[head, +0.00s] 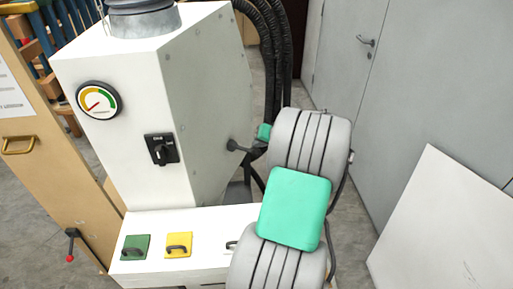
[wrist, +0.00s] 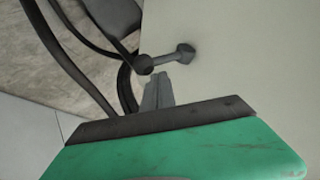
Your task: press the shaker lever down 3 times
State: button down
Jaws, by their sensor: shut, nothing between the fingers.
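The shaker lever (head: 240,147) is a short dark rod on the right side face of the white machine (head: 205,110). In the wrist view the lever (wrist: 166,57) runs from a dark mount on the pale panel to a rounded knob at its free end. My gripper (wrist: 160,80) has its two grey fingers shut together, with nothing between them. The fingertips are right beside the knob; I cannot tell whether they touch. In the head view only a small teal part of my gripper's end shows beside the lever, and the fingers cannot be made out.
A gauge (head: 99,100) and a rotary switch (head: 161,149) are on the machine's front. Green (head: 135,247) and yellow (head: 178,245) handled panels lie on its lower ledge. Black hoses (head: 273,50) hang behind. A white board (head: 450,225) leans at right by grey doors.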

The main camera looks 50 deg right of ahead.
jog(key=shift+r, duration=0.3)
jog(key=shift+r, duration=0.1)
jog(key=shift+r+p, duration=1.6)
jog(key=shift+r, duration=0.8)
dwell(0.6)
notch_tip(320, 180, up, 4)
jog(key=p, duration=0.3)
jog(key=shift+f, duration=0.15)
notch_tip(320, 180, down, 9)
jog(key=b, duration=0.5)
jog(key=shift+b, duration=0.4)
dwell(1.4)
